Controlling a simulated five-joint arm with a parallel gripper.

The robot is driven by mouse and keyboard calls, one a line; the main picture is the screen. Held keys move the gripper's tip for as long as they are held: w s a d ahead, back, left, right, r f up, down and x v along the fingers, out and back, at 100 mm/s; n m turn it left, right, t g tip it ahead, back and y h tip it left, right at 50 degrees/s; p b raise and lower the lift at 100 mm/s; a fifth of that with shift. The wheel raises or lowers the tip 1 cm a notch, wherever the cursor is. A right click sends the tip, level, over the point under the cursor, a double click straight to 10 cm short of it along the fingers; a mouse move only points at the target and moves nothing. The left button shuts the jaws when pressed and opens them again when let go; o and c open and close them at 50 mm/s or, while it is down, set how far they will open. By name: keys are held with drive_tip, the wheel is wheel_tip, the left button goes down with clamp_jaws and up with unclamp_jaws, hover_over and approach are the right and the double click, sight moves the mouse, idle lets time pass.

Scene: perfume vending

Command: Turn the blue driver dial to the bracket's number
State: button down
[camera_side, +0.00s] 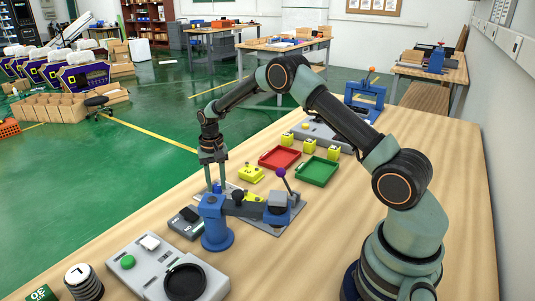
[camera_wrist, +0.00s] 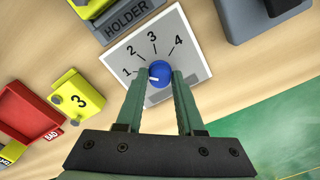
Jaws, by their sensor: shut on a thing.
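The blue driver dial (camera_wrist: 160,71) sits on a pale plate (camera_wrist: 195,65) marked 1 to 4. Its white mark is on its lower left side, nearest the 1; I cannot tell if it lines up exactly. My gripper (camera_wrist: 159,82) is shut on the dial, one finger on each side. In the side view my gripper (camera_side: 215,184) points straight down behind the blue press, which hides the dial. A yellow bracket (camera_wrist: 70,92) bearing a black 3 lies left of the plate in the wrist view. A yellow bracket also shows in the side view (camera_side: 251,174).
A blue press (camera_side: 217,221) with a purple-knobbed lever stands close in front of my gripper. A red tray (camera_side: 280,158) marked BAD and a green tray (camera_side: 316,171) lie behind. The HOLDER block (camera_wrist: 125,20) adjoins the plate. A grey button box (camera_side: 155,268) is at the front.

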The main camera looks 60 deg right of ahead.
sight(216, 185)
drive_tip(key=m, duration=0.4)
drive_tip(key=shift+m, duration=0.4)
drive_tip(key=shift+d, duration=0.1)
drive_tip(key=c, duration=0.5)
unclamp_jaws()
drive_tip(key=shift+r, duration=0.1)
drive_tip(key=shift+r, duration=6)
